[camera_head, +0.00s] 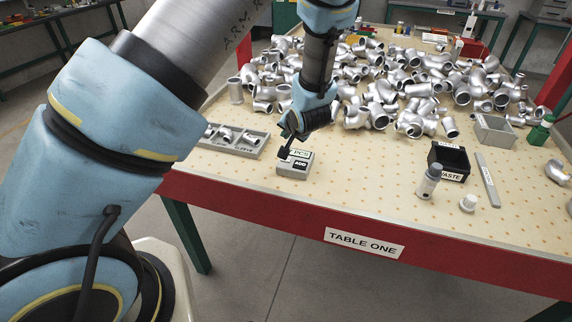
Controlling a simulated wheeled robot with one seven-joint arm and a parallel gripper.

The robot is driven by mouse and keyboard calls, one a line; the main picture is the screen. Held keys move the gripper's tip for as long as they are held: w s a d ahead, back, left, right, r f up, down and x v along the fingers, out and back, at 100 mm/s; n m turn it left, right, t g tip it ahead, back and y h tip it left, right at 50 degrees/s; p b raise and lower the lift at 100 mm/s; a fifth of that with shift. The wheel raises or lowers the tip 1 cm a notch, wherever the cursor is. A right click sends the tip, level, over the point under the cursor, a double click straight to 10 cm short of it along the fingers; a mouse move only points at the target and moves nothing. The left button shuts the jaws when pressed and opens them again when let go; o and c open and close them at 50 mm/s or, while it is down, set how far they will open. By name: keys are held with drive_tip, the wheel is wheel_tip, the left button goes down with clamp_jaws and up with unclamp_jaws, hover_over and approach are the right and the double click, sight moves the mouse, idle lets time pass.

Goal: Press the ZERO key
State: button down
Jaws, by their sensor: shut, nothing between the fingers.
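A small grey device (294,164) sits on the table near its front edge. Its labels read something like "PCS" and "ADD". I cannot make out a key marked ZERO. My gripper (284,154) is shut and empty, with its dark tip pointing down at the left part of the device. The tip is at or just above the device's top; I cannot tell whether it touches. My arm comes from above and hides part of the device's back left.
Table one (270,190) has a pale perforated top. A grey tray (260,152) with castings lies left of the device. Silver castings (380,95) are heaped behind. The front middle is clear.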

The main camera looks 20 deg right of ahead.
sight(286, 163)
wheel_tip(286, 163, down, 4)
drive_tip(key=b, duration=0.3)
drive_tip(key=shift+b, duration=0.3)
drive_tip(key=shift+f+b, duration=0.45)
drive_tip(key=shift+f, duration=0.6)
idle(0.7)
drive_tip(key=shift+f, duration=0.4)
drive_tip(key=shift+f, duration=0.4)
idle(0.6)
drive_tip(key=shift+r, duration=0.15)
drive_tip(key=shift+r+p, duration=0.7)
drive_tip(key=shift+p, duration=0.25)
